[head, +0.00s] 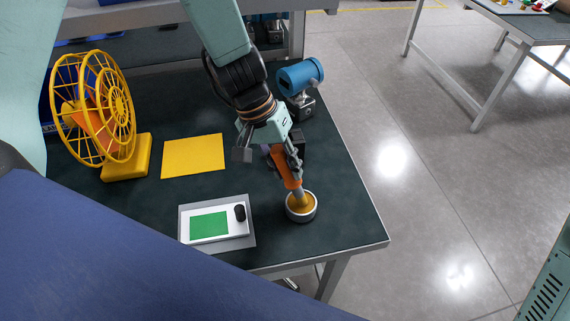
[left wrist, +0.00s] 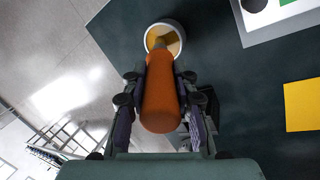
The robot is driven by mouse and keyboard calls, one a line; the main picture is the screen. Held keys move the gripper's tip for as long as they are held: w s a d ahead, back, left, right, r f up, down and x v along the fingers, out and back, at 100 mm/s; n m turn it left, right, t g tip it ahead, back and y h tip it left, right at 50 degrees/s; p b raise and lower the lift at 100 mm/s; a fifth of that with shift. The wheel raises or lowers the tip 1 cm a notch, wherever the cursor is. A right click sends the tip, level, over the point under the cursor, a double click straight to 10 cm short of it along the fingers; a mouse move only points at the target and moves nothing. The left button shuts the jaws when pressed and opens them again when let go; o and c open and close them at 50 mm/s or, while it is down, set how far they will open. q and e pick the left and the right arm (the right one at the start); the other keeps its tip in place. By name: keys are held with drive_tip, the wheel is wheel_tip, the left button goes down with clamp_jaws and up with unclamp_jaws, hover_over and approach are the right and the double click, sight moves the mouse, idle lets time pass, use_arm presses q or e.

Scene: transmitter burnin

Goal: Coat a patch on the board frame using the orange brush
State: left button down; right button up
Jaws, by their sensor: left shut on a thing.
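The orange brush (head: 290,183) is held by my left gripper (head: 283,160), which is shut on its orange handle. In the left wrist view the handle (left wrist: 161,95) lies between the two fingers (left wrist: 161,85). The brush's lower end is in or over a small round white-rimmed pot (head: 301,215) with yellow-orange contents; the pot also shows in the left wrist view (left wrist: 179,35). How deep the bristles are, I cannot tell. Left of the pot lies a white board frame (head: 185,226) with a green patch (head: 209,224) and a black knob (head: 240,212). My right gripper is not in view.
A yellow sheet (head: 193,156) lies flat behind the board. A yellow fan (head: 110,105) stands at the left, and a blue transmitter-like device (head: 298,75) at the back right. The dark table's right edge (head: 372,190) is near the pot.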

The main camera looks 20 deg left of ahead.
use_arm(q)
drive_tip(key=shift+s, duration=0.1)
drive_tip(key=shift+r+p, duration=0.85)
drive_tip(key=shift+r, duration=0.1)
drive_tip(key=shift+r+p, duration=2.05)
drive_tip(key=shift+r, duration=0.55)
drive_tip(key=shift+f, duration=0.15)
